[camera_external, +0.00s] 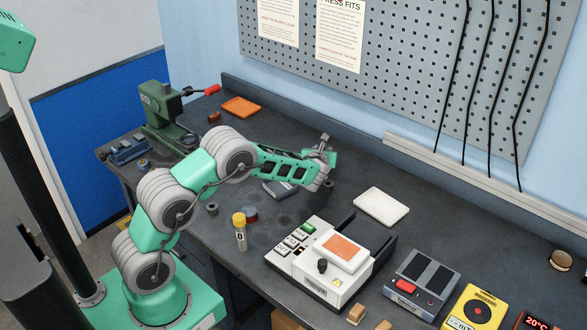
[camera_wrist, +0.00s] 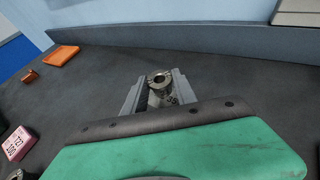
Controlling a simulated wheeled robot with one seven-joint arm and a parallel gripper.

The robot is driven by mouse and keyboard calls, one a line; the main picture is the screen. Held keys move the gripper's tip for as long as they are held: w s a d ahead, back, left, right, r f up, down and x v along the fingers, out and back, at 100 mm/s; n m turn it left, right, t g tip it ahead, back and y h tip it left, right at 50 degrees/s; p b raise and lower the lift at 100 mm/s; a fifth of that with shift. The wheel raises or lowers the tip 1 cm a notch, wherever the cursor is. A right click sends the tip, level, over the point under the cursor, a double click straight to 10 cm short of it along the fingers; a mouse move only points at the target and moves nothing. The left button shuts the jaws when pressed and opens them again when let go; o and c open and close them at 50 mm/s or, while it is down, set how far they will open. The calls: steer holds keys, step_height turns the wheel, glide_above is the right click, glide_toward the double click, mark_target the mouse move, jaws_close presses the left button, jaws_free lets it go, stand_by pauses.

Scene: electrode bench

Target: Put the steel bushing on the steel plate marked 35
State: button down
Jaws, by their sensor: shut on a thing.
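My gripper (camera_external: 325,145) is at the end of the outstretched arm, raised above the middle of the bench. In the wrist view my gripper (camera_wrist: 159,92) is shut on a small grey metal ring with a central hole, which looks like the steel bushing (camera_wrist: 160,77). The ring sits between the two fingers, its open end facing up in the picture. A low grey item (camera_external: 278,190) lies partly hidden behind the arm.
A white slab (camera_external: 381,207) lies to the right of my gripper. A white device with an orange pad (camera_external: 345,250) stands nearer. A yellow-capped vial (camera_external: 239,232) and a small dark cylinder (camera_external: 211,209) stand left. An orange tray (camera_external: 241,107) and green press (camera_external: 165,112) are at the back.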

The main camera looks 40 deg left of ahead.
steer(key=shift+f, duration=0.95)
steer(key=c, duration=1)
jaws_free()
steer(key=shift+r, duration=0.25)
steer(key=b+v, duration=0.1)
steer(key=v, duration=1.1)
